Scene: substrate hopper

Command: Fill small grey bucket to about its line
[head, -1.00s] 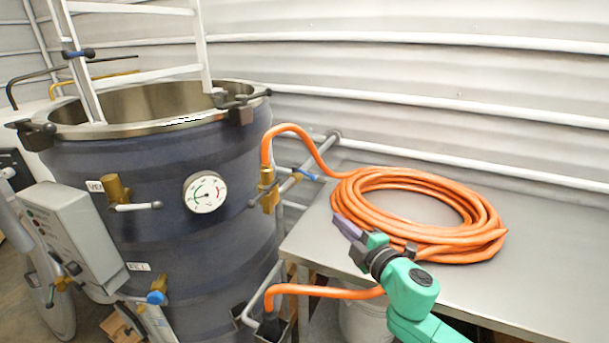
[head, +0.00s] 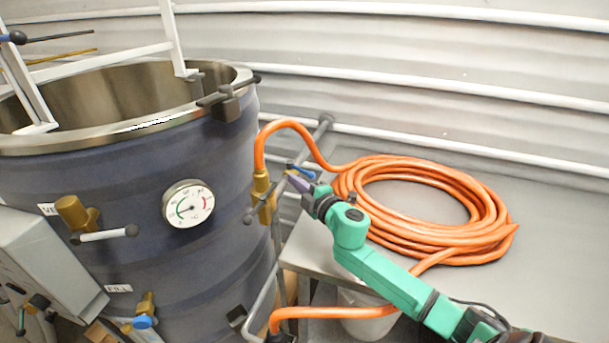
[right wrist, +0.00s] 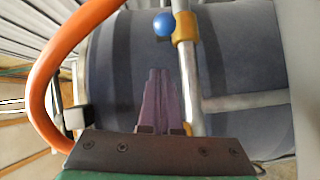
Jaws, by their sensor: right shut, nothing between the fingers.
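My right gripper (head: 296,183) has its purple fingers shut and empty, close to the blue-tipped lever (head: 301,171) beside the brass hose valve (head: 263,197). I cannot tell whether they touch. In the right wrist view the shut fingers (right wrist: 158,90) point at the dark vessel wall, and a blue knob (right wrist: 164,24) lies just beyond and above the tips. A pale bucket (head: 368,323) stands below the table, mostly hidden by the table and hose; its line and inside do not show. The orange hose (head: 480,205) runs from the valve. My left gripper is not in view.
The large dark blue vessel (head: 150,250) with a dial gauge (head: 188,204) fills the left. The coiled hose lies on the grey table (head: 560,240), and its lower run hangs over the front edge. The table's right side is clear. A ribbed wall (head: 420,60) stands behind.

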